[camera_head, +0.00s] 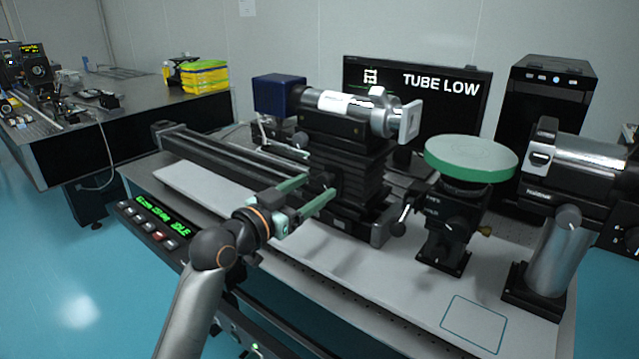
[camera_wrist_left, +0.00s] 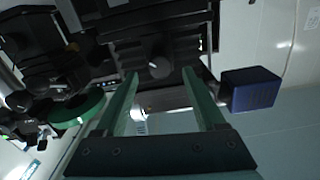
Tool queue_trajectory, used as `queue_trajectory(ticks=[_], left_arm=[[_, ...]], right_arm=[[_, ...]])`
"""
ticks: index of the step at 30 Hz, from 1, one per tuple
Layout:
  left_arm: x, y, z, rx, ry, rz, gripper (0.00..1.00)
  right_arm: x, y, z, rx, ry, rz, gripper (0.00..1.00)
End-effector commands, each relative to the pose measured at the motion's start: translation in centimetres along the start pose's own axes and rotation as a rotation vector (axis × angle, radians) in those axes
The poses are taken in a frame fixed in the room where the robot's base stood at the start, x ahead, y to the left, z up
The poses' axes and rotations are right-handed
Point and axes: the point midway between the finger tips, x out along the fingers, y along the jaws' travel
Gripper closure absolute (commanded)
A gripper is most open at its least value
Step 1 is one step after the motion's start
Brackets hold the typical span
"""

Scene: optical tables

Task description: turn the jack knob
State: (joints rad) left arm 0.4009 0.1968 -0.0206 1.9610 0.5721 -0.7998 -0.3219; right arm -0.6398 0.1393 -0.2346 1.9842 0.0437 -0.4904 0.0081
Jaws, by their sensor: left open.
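The jack is a black ribbed stack (camera_head: 362,180) under the silver tube with a blue end box. Its grey knob (camera_wrist_left: 158,68) shows in the left wrist view, on the jack's dark face. In the head view the knob is mostly hidden by my fingers. My left gripper (camera_head: 319,185) is open, its green fingers pointing at the jack's near face. In the left wrist view, the fingertips (camera_wrist_left: 160,74) lie on either side of the knob, with a gap on each side. I cannot tell how deep the knob lies between them. My right gripper is not in view.
The blue box (camera_head: 279,95) and tube (camera_head: 345,103) sit above the jack. A green-rimmed round platform (camera_head: 470,157) stands to the right, and a silver cylinder on a post (camera_head: 578,160) beyond it. A monitor (camera_head: 440,100) reads "TUBE LOW". The front of the white board (camera_head: 390,285) is clear.

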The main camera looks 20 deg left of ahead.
Motion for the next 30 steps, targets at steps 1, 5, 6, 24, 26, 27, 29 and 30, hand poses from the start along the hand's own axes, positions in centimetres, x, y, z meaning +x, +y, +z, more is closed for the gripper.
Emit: queue_trajectory(ticks=[1,5,6,24,26,27,29,30], left_arm=[[0.8,0.1,-0.1,-0.001,0.001,0.001,0.28],[2.1,0.0,0.0,-0.001,0.000,0.000,0.28],[2.4,0.0,0.0,-0.001,0.000,0.000,0.28],[3.0,0.0,0.0,0.000,0.000,0.000,0.50],[3.0,0.0,0.0,0.000,-0.001,0.000,0.56],[3.0,0.0,0.0,0.000,-0.001,0.000,0.61],[3.0,0.0,0.1,0.000,-0.001,0.000,0.68],[3.0,0.0,0.1,0.000,-0.001,0.000,0.72]], right_arm=[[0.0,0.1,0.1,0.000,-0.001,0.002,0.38],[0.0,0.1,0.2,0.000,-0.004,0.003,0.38],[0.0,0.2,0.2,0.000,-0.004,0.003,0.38],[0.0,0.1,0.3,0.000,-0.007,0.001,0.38],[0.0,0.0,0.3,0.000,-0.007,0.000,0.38],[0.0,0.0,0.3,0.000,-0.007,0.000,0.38],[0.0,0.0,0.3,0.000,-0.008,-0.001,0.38],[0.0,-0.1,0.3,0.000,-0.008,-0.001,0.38]])
